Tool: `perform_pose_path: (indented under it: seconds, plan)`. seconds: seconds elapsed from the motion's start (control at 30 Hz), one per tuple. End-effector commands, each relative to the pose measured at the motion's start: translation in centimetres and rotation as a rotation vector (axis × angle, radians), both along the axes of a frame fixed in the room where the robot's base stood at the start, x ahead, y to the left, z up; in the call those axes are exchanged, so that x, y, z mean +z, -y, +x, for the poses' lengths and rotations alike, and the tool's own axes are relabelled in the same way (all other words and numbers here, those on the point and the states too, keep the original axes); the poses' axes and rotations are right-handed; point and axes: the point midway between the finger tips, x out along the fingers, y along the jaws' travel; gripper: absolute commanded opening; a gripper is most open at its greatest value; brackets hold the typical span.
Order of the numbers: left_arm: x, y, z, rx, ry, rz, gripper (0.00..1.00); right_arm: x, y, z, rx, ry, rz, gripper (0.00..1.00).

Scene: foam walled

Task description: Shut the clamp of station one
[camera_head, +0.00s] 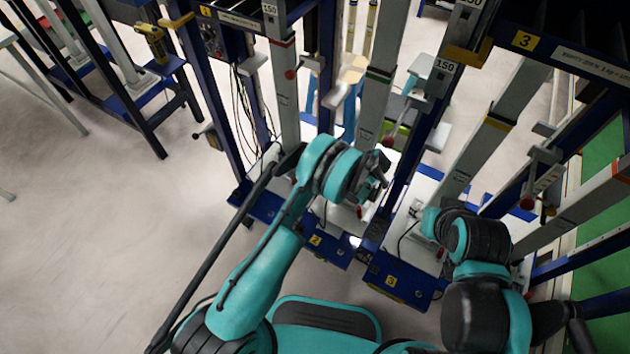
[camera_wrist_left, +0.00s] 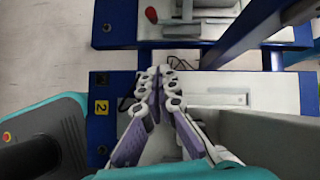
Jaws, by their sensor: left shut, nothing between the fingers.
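Station one is the blue-framed upright rig at the left, with a yellow "1" plate (camera_head: 205,11) at its top. In the left wrist view, a red knob (camera_wrist_left: 151,15) and a grey clamp-like part (camera_wrist_left: 190,12) lie on the farther blue-edged base (camera_wrist_left: 115,30); I cannot tell whether that clamp is open or shut. My left gripper (camera_wrist_left: 158,72) is shut and empty over the nearer base, marked "2" (camera_wrist_left: 101,107), short of the red knob. In the head view, my left wrist hides much of the bases. My right gripper's fingers are not visible.
Tall grey posts (camera_head: 378,85) and blue frames stand close around my left arm. The base marked "3" (camera_head: 391,281) lies to the right. A bench with a yellow drill (camera_head: 152,42) stands at the upper left. The floor (camera_head: 90,240) at left is clear.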

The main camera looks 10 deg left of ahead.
Motion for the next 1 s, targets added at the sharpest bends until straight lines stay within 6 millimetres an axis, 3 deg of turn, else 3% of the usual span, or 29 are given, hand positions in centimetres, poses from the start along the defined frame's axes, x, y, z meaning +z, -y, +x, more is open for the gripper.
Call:
perform_pose_path:
  seconds: [0.53, 0.7, 1.0]
  plan:
    - [-8.5, -5.8, 1.5, 0.003, -0.001, -0.001, 0.0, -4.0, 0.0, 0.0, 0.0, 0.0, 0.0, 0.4]
    - [-7.2, -8.1, 1.8, 0.003, -0.001, -0.001, 0.0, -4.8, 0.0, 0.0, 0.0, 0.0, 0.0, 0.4]
    - [-6.4, -9.3, 2.0, 0.002, -0.001, -0.002, 0.0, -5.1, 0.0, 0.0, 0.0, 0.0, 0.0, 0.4]
